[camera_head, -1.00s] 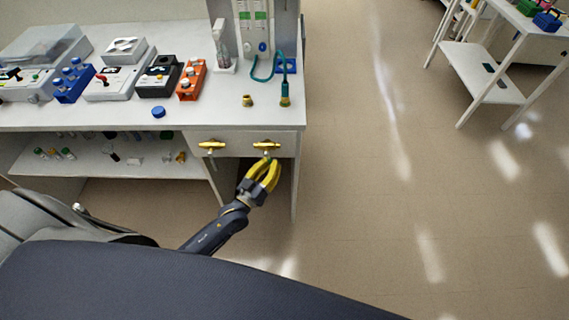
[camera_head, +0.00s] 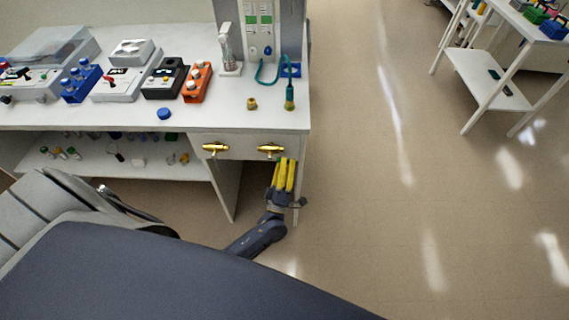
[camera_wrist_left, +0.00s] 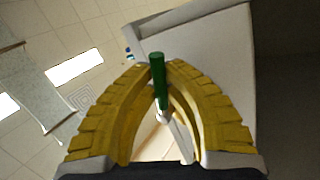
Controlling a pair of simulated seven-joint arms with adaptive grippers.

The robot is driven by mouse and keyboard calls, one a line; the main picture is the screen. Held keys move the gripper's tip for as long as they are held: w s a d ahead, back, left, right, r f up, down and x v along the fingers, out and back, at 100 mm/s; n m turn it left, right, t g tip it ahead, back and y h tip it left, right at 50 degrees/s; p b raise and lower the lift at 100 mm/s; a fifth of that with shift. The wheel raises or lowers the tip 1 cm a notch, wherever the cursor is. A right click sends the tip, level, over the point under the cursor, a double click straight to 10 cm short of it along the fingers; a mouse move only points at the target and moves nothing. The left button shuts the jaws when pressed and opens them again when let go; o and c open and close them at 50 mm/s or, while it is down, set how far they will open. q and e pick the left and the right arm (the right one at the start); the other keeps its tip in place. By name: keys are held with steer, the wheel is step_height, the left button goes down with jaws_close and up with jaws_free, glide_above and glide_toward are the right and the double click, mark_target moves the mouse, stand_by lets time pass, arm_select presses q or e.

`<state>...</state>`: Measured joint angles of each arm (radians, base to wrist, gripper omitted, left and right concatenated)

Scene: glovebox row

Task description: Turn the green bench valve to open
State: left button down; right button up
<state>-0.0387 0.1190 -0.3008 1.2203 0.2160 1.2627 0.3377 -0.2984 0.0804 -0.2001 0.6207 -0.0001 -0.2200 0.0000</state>
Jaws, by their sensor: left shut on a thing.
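Two brass valves sit on the bench's front panel in the head view, a left one (camera_head: 215,149) and a right one (camera_head: 270,150). My left gripper (camera_head: 286,164), with yellow ribbed fingers, is just below and right of the right valve. In the left wrist view the green lever (camera_wrist_left: 157,69) of the green bench valve stands between the fingertips, and the left gripper (camera_wrist_left: 161,74) is shut on it. A pale metal stem shows below the green part. In the head view the fingers hide the green lever. My right gripper is not in view.
The white bench top (camera_head: 222,113) carries an orange block (camera_head: 197,83), a blue cap (camera_head: 164,113), a brass fitting (camera_head: 251,104) and a teal hose (camera_head: 289,95). A lower shelf (camera_head: 110,170) holds small items.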

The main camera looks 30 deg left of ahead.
arm_select(q)
steer(key=shift+d+r+n+g+y, duration=0.1)
steer(key=shift+r+n+g+y, duration=0.15)
steer(key=shift+n+y, duration=0.75)
steer(key=shift+r+n+g+y, duration=0.15)
steer(key=shift+r+n+y, duration=0.4)
steer(key=shift+n, duration=0.7)
steer(key=shift+d+r+n+g+y, duration=0.1)
steer(key=shift+r+n+g+y, duration=0.1)
steer(key=shift+n+y, duration=0.85)
steer(key=shift+n, duration=0.3)
steer(key=c, duration=1.4)
jaws_free()
steer(key=shift+c, duration=0.2)
steer(key=v, duration=1.2)
steer(key=shift+w, duration=0.1)
